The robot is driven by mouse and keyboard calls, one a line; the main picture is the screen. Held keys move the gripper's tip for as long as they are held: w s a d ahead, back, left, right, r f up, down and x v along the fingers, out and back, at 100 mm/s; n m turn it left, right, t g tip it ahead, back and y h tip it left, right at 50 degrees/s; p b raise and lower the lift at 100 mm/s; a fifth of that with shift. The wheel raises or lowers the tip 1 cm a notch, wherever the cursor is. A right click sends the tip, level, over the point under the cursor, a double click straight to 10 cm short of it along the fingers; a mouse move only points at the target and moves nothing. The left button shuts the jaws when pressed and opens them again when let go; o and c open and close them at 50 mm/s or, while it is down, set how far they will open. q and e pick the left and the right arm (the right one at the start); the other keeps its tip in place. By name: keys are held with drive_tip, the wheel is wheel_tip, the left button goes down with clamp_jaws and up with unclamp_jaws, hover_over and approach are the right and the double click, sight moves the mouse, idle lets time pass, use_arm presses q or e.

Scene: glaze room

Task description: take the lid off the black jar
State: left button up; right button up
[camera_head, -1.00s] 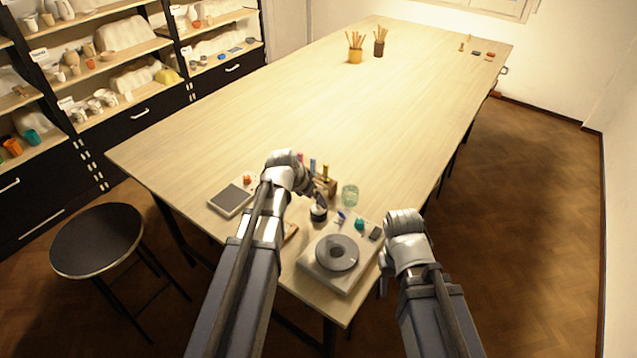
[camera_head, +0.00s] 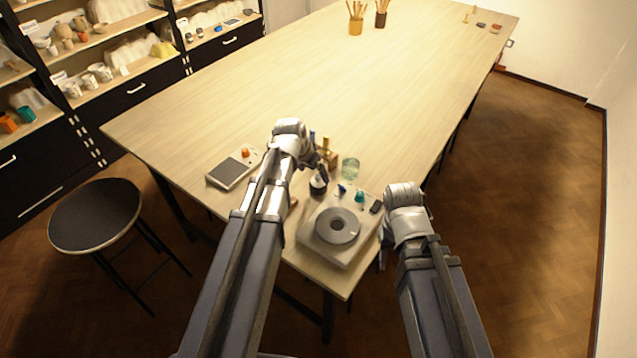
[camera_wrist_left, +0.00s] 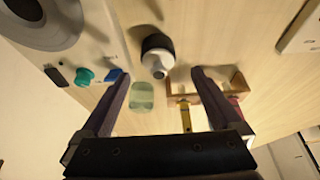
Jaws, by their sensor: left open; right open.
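In the left wrist view the jar (camera_wrist_left: 154,42) shows as a dark band with a pale lid (camera_wrist_left: 157,63) on top, which has a small knob. My left gripper (camera_wrist_left: 162,72) is open, with one finger on each side of the lid and knob; I see gaps on both sides and no contact. My right gripper (camera_head: 383,260) is open and empty beside the table's front right edge; its fingertips are mostly hidden.
A grey scale (camera_head: 231,174) lies to the left. The table's middle is clear.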

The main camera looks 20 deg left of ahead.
sight(318, 177)
use_arm(q)
drive_tip(key=b+x, duration=0.3)
drive_tip(key=x, duration=0.1)
drive_tip(key=shift+w+d+f, duration=0.15)
drive_tip(key=shift+w+d, duration=0.05)
drive_tip(key=shift+d, duration=0.05)
use_arm(e)
wheel_tip(318, 177, down, 4)
drive_tip(key=shift+r, duration=0.1)
use_arm(q)
drive_tip(key=c, duration=1.4)
